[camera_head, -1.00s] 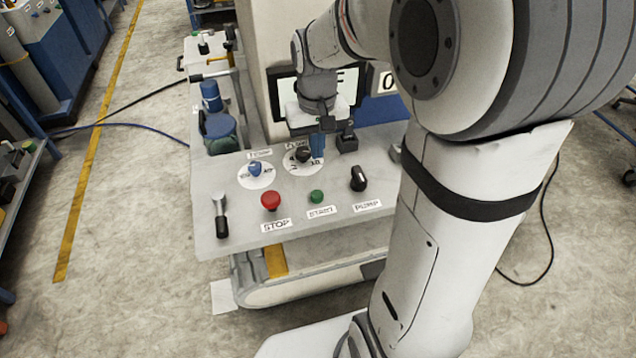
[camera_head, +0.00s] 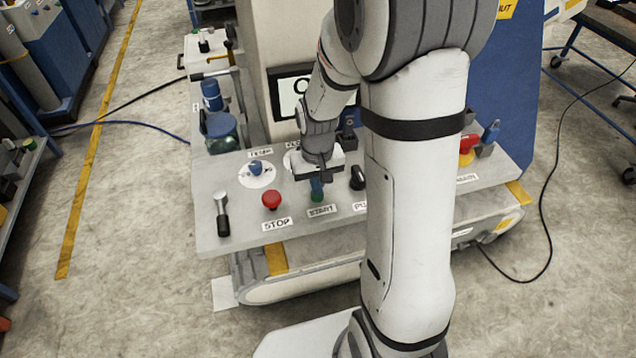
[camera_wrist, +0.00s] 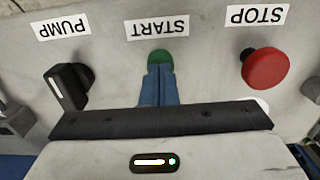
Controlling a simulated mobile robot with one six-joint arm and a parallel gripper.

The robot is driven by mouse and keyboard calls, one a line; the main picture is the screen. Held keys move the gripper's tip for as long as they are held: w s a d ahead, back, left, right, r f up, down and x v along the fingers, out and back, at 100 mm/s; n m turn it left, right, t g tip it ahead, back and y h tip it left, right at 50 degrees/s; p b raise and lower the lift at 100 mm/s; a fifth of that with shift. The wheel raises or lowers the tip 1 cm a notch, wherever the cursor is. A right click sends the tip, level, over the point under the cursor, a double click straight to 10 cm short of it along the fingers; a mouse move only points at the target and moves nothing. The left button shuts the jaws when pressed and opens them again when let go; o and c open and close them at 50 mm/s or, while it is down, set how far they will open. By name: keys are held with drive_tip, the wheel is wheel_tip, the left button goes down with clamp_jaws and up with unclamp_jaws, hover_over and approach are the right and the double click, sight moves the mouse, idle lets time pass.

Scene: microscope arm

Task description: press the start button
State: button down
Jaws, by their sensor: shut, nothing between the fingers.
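The green start button (camera_head: 317,197) sits on the grey control panel (camera_head: 240,238) above the START label (camera_head: 322,210). In the wrist view the green button (camera_wrist: 160,59) shows just past the blue fingertips. My gripper (camera_head: 317,190) is shut with nothing between its fingers, and it points down at the button. In the wrist view my gripper (camera_wrist: 160,70) covers part of the button. I cannot tell for sure whether the tips touch it or hover just above. The button's pressed depth cannot be made out.
The red stop button (camera_head: 271,200) stands left of the start button, and the black pump knob (camera_head: 357,177) right of it. A red switch (camera_head: 468,144) is at the right.

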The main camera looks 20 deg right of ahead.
drive_tip(key=shift+f, duration=0.1)
drive_tip(key=shift+f+b, duration=0.75)
drive_tip(key=shift+b, duration=0.1)
drive_tip(key=shift+s+f, duration=0.15)
drive_tip(key=shift+s, duration=0.15)
drive_tip(key=shift+f, duration=0.15)
wheel_tip(320, 180, up, 15)
drive_tip(key=p, duration=0.1)
drive_tip(key=shift+w+f+p, duration=0.15)
drive_tip(key=shift+w+p, duration=0.15)
drive_tip(key=shift+p, duration=0.1)
